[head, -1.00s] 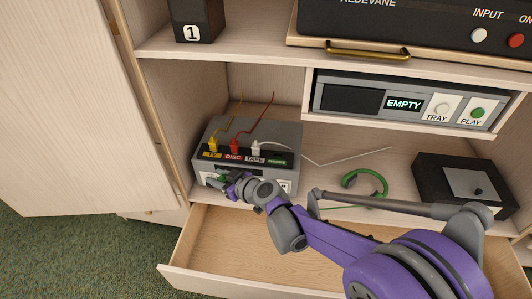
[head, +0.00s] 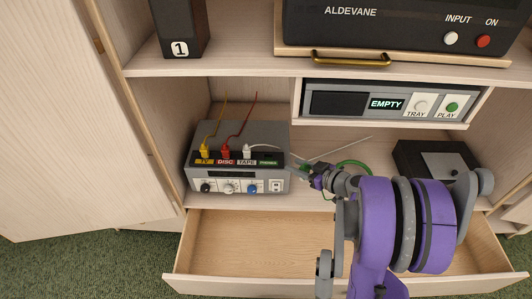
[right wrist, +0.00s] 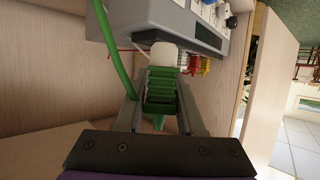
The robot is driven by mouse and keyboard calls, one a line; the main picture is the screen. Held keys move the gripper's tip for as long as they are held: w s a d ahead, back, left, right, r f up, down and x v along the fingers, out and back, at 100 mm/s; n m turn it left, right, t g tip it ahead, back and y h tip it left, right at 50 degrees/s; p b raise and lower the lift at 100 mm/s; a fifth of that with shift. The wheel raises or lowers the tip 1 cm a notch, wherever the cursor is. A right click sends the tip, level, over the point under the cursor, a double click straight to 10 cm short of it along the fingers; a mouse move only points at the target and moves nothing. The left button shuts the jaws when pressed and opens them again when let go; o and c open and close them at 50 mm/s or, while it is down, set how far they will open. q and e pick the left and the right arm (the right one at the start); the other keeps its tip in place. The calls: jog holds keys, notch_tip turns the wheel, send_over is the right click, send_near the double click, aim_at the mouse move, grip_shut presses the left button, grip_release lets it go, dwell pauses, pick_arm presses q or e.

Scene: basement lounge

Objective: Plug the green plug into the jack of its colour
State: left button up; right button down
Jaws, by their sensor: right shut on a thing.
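My right gripper (head: 300,168) is at the right end of the grey jack box (head: 240,135), close to the green PHONES label (head: 268,162). In the right wrist view, its two fingers (right wrist: 160,105) are shut on the ribbed green plug (right wrist: 160,88). The green cable (right wrist: 113,60) runs up at the left there and shows behind my arm in the head view (head: 352,164). A pale block (right wrist: 163,55) lies just beyond the plug; I cannot tell what it belongs to. The PHONES socket is not clearly visible. My left gripper is not in view.
Yellow (head: 204,150), red (head: 225,150) and white (head: 246,151) plugs stand at the TV, DISC and TAPE labels. An open drawer (head: 240,245) juts out below. A black box (head: 440,160) sits at right. A shelf (head: 225,66) hangs above.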

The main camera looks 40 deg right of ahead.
send_over(263, 153)
jog(key=shift+s+b, duration=0.35)
jog(key=shift+s, duration=0.05)
jog(key=f, duration=0.1)
jog(key=w+f+b, duration=0.1)
jog(key=f, duration=0.1)
jog(key=shift+f, duration=0.3)
jog(key=shift+f, duration=0.15)
jog(key=c, duration=0.8)
grip_release()
jog(key=shift+s, duration=0.1)
